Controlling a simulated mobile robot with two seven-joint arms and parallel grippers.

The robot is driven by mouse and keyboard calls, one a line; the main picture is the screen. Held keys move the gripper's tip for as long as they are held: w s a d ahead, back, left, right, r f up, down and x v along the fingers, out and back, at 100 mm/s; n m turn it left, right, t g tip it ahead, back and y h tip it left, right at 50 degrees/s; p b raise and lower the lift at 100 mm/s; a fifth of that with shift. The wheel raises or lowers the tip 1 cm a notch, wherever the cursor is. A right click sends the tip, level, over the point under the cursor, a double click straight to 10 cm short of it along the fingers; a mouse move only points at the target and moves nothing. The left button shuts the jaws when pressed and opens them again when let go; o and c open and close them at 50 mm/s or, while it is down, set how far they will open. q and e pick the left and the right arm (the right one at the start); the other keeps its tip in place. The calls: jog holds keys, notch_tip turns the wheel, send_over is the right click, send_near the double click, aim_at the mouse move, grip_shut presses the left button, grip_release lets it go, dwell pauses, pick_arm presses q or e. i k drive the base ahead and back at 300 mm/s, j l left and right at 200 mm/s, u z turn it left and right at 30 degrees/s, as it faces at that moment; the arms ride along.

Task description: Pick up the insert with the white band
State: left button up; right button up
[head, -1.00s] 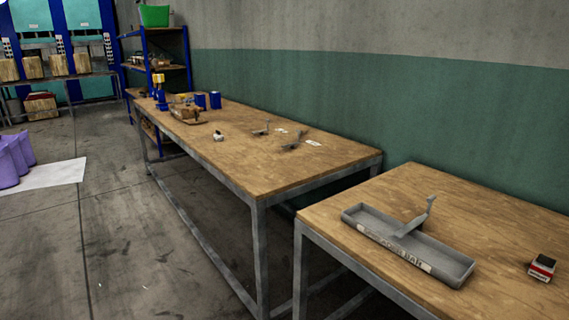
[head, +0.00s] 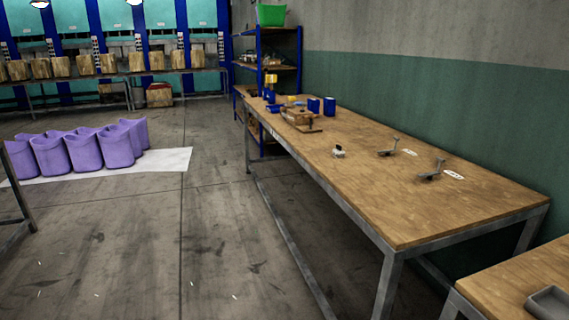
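Two small grey pieces with upright stems lie on the long wooden table (head: 400,215), one farther back (head: 389,148) and one nearer the right (head: 431,170). They may be inserts, but I cannot make out a white band on either. A white label lies beside each. A small white and dark object (head: 338,152) sits near the table's left edge. A grey tray (head: 548,302) is cut off at the bottom right corner, and its contents are out of view. Neither of my grippers is in view.
Blue containers (head: 314,104) and a wooden fixture (head: 299,118) stand at the table's far end. A blue shelf (head: 262,50) with a green bin (head: 271,15) is behind. Purple bins (head: 85,150) stand on a white sheet at left. The floor between is clear.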

aim_at(338, 152)
jog(key=i+j+u, duration=0.2)
jog(key=i+u, duration=0.15)
jog(key=i, duration=0.2)
jog(key=i+u, duration=0.35)
jog(key=i, duration=0.25)
jog(key=i+z, duration=0.2)
jog(key=i, duration=0.5)
jog(key=i+j+z, duration=0.2)
jog(key=i, duration=0.45)
jog(key=i+z, duration=0.35)
jog(key=i+j+z, duration=0.15)
jog(key=z, duration=0.25)
jog(key=i+j+z, duration=0.2)
jog(key=z, duration=0.15)
jog(key=i, duration=0.05)
